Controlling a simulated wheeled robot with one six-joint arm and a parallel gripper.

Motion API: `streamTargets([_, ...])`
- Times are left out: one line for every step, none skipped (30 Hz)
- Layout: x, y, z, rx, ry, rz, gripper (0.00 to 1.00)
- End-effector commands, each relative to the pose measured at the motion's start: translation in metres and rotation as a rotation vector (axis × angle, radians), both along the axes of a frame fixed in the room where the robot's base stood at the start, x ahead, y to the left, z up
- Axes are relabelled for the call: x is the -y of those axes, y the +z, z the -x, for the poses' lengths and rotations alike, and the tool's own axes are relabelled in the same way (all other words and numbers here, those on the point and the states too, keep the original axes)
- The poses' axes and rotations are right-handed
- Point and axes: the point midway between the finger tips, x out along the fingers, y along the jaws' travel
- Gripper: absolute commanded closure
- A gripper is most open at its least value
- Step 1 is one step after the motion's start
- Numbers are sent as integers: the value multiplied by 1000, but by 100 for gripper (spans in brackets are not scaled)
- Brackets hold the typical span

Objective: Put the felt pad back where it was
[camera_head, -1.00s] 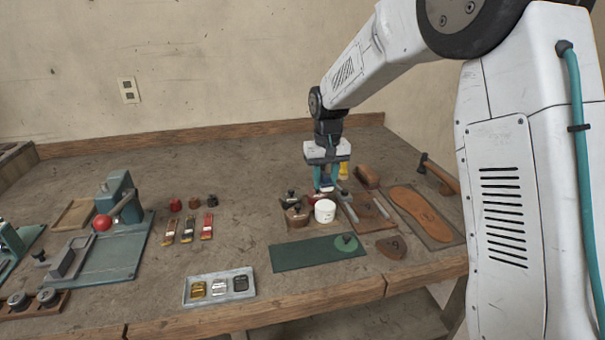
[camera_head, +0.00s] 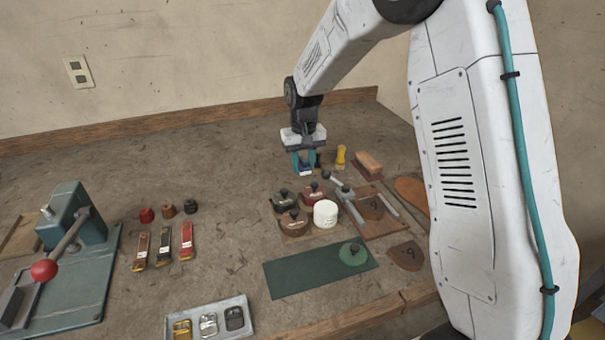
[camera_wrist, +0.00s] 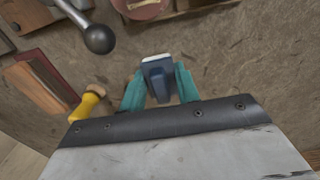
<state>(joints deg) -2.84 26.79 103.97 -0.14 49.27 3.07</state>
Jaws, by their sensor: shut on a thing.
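My gripper (camera_head: 304,170) is shut on a small blue block with a white lower edge (camera_wrist: 157,75), which looks like the felt pad. In the head view the blue block (camera_head: 305,169) shows between the teal fingers, behind the group of pots. In the wrist view the teal fingers (camera_wrist: 160,92) press on both its sides. It seems held above the bench, but the gap under it is hard to judge. Its underside is hidden.
A dark pot (camera_head: 284,203), red pot (camera_head: 313,194), brown pot (camera_head: 293,226) and white pot (camera_head: 325,215) stand in front. A yellow-handled tool (camera_head: 341,156) and wooden-backed brush (camera_head: 369,164) are right. A green mat (camera_head: 300,272) carries a green disc (camera_head: 353,254). Bench left of my gripper is clear.

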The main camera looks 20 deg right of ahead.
Motion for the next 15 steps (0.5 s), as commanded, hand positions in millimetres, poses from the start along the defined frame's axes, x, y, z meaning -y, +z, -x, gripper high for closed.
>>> streamTargets([0, -4, 0, -1, 1, 0, 93])
streamTargets([-1, -6, 0, -1, 1, 0, 93])
streamTargets([-1, -10, 0, -1, 1, 0, 93])
streamTargets([-1, -14, 0, -1, 1, 0, 93])
streamTargets([-1, -19, 0, -2, 1, 0, 93])
streamTargets([-1, -25, 0, -2, 2, 0, 93])
streamTargets([-1, -30, 0, -2, 2, 0, 93])
streamTargets([-2, -33, 0, -2, 2, 0, 93])
streamTargets([-2, -36, 0, -1, 2, 0, 93])
streamTargets([-2, -38, 0, 0, 2, 0, 93])
streamTargets([-2, -38, 0, 1, 2, 0, 93])
streamTargets([-2, -38, 0, 2, 2, 0, 93])
streamTargets([-2, -38, 0, 2, 2, 0, 93])
streamTargets([-2, -38, 0, 2, 2, 0, 93])
streamTargets([-2, -38, 0, 2, 3, 0, 93])
